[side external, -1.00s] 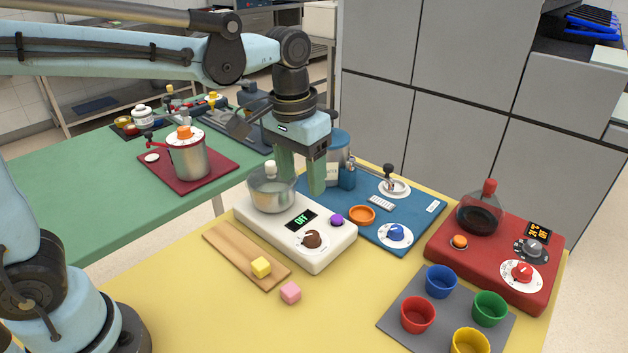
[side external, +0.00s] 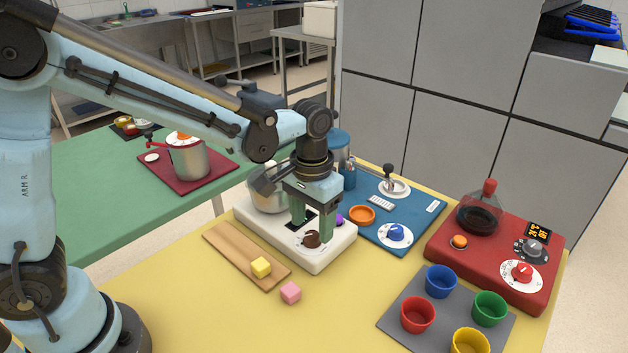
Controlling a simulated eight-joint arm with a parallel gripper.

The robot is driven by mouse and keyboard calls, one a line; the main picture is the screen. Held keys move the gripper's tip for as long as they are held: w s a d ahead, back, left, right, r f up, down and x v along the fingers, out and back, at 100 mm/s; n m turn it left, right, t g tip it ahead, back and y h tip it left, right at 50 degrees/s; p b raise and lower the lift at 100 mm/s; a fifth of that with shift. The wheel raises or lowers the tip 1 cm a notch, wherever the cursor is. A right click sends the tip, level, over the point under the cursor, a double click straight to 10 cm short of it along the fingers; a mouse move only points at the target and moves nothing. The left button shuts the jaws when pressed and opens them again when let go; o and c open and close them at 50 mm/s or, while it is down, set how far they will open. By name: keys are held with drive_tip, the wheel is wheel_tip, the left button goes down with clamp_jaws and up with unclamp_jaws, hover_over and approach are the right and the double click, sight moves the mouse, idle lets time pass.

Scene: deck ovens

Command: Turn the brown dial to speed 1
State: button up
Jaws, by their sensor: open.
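The brown dial (side external: 311,239) sits on a pale round scale at the front of the white appliance (side external: 323,263). Its exact setting is too small to read. My gripper (side external: 313,232) points down over the front of the white appliance, at the dial, with its two green fingers apart. One finger is left of the dial and the other is right of it or just behind; I cannot tell whether they touch it. The fingers cover most of the display, so its reading is hidden. A metal pot (side external: 268,194) stands on the appliance, partly behind my gripper.
A purple knob (side external: 340,218) is close to my right finger. A blue board with a blue dial (side external: 398,233) lies to the right, then a red unit (side external: 470,262). A wooden board with a yellow cube (side external: 261,267) and a pink cube (side external: 291,293) lie in front.

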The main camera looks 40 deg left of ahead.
sight(312, 238)
drive_tip(key=shift+f, duration=1.15)
drive_tip(key=c, duration=1)
drive_tip(key=shift+m, duration=0.3)
drive_tip(key=m, duration=0.3)
drive_tip(key=shift+m, duration=2)
